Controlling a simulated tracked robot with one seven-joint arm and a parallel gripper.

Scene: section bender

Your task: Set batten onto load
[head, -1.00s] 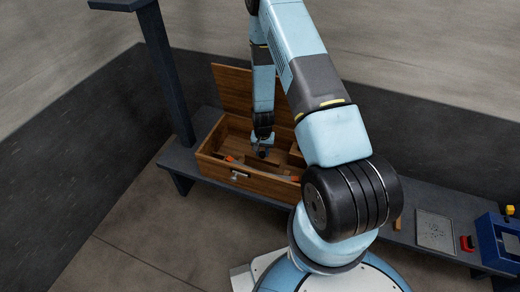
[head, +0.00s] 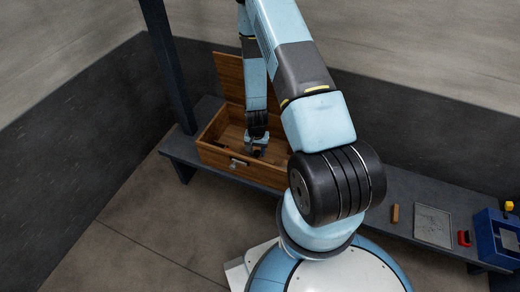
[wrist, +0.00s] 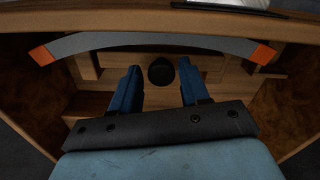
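The task's names are not marked on anything, so I cannot tell surely which piece is the batten or the load. My gripper (head: 256,150) is down inside the open wooden chest (head: 238,166). In the wrist view its two blue fingers (wrist: 160,88) are apart, with a dark round piece (wrist: 161,70) showing in the gap beyond. I see nothing clamped. A curved grey strip (wrist: 150,41) with orange ends lies ahead of the fingers, along the chest wall. In the head view the strip is not visible. Wooden ledges or bars (wrist: 87,65) lie below and around the fingers.
The chest's lid (head: 231,80) stands open at the back. The chest sits on a dark bench (head: 415,190). Right of it are a small wooden block (head: 395,213), a grey plate (head: 433,226), a red piece (head: 464,238) and a blue fixture (head: 490,238). A dark post (head: 168,65) stands left.

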